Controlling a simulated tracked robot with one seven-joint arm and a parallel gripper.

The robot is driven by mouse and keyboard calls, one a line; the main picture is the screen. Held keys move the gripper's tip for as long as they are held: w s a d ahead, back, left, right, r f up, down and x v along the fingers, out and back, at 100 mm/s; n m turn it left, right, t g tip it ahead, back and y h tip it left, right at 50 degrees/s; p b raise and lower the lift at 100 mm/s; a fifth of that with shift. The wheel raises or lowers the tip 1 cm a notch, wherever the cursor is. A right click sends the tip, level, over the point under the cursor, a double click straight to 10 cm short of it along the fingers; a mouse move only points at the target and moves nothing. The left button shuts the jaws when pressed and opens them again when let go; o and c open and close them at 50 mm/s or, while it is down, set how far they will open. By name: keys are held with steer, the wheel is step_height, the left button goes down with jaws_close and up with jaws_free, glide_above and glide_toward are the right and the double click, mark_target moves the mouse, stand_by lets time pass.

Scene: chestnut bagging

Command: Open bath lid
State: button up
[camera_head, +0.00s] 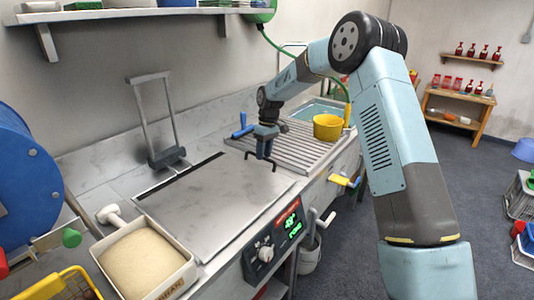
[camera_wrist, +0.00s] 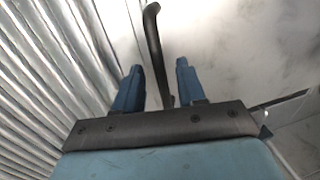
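The bath lid (camera_head: 215,205) is a flat grey steel plate lying closed on the bath at the counter. Its dark bar handle (camera_head: 274,165) is near the lid's far right edge. My gripper (camera_head: 264,156) points down right at the handle. In the wrist view, my gripper (camera_wrist: 158,65) has two blue fingers apart, with the dark handle (camera_wrist: 153,30) running between them. Gaps show on both sides of the handle, so the fingers are not closed on it. The inside of the bath is hidden under the lid.
A ribbed drainboard (camera_head: 300,145) with a yellow pot (camera_head: 327,127) lies beyond the lid. A control panel (camera_head: 275,243) is on the front. A sand-coloured tray (camera_head: 187,272) stands at front left. An upright metal frame (camera_head: 140,105) stands behind the lid.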

steer(key=shift+f, duration=0.15)
jaws_close()
stand_by(0.4)
